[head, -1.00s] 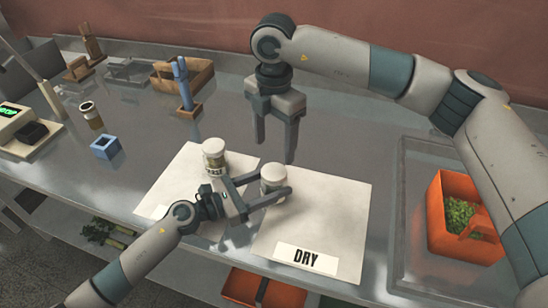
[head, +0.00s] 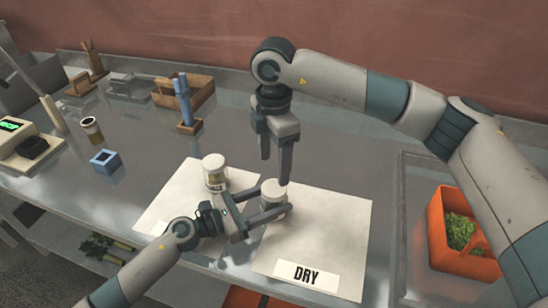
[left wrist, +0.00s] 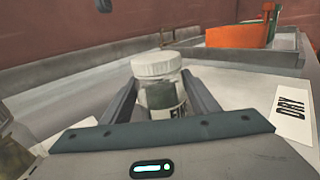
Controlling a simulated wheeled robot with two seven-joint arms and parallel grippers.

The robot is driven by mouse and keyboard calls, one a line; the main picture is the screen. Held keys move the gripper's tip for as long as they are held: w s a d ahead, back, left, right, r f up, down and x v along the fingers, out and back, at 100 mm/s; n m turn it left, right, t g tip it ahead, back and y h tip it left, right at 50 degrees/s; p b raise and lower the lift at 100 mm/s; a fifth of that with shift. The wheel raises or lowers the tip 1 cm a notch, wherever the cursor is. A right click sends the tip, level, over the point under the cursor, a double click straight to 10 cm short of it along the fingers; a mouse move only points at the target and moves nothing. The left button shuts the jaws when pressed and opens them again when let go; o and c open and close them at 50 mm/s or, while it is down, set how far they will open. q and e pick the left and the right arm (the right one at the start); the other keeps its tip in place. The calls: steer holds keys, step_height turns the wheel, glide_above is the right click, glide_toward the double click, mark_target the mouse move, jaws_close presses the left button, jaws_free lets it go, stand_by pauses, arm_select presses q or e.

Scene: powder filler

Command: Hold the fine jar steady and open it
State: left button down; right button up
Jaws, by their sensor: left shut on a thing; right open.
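The fine jar (head: 272,190) is a clear jar with a white lid, upright at the left edge of the DRY mat (head: 335,225). It also shows in the left wrist view (left wrist: 157,68), lid on, its dark label partly hidden. My left gripper (head: 275,203) is shut on its body from the front left, one finger on each side. My right gripper (head: 275,170) is open and points down just above the lid. One fingertip overlaps the lid's edge in the head view; I cannot tell whether they touch.
A second white-lidded jar (head: 214,176) stands on the left mat (head: 175,205), close to my left gripper. A blue block (head: 105,161), a scale (head: 25,145) and a wooden box (head: 190,92) are farther left. An orange bin (head: 440,235) sits at the right.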

mark_target(274, 188)
steer(key=shift+f, duration=3.6)
steer(key=shift+c, duration=0.4)
steer(key=c, duration=1)
